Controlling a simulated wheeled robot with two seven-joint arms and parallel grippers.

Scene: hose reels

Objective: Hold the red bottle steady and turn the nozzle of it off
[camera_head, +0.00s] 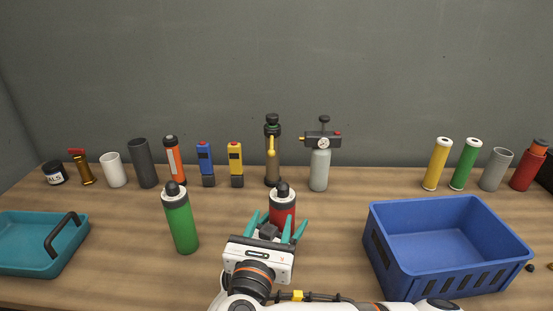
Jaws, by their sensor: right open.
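The red bottle (283,199) stands upright near the middle of the table, with a grey and white collar and a black nozzle (281,187) on top. My right gripper (278,225) is open, with its teal fingers right in front of the red bottle. The fingers overlap the bottle's lower part in the view, so I cannot tell whether they touch it. The gripper body hides the bottle's base. My left gripper is not in view.
A green bottle (180,220) with a black nozzle stands left of the red one. A blue crate (449,255) is at the right and a teal tray (35,262) at the left. Several canisters and devices, including a grey gas cylinder (320,171), line the back.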

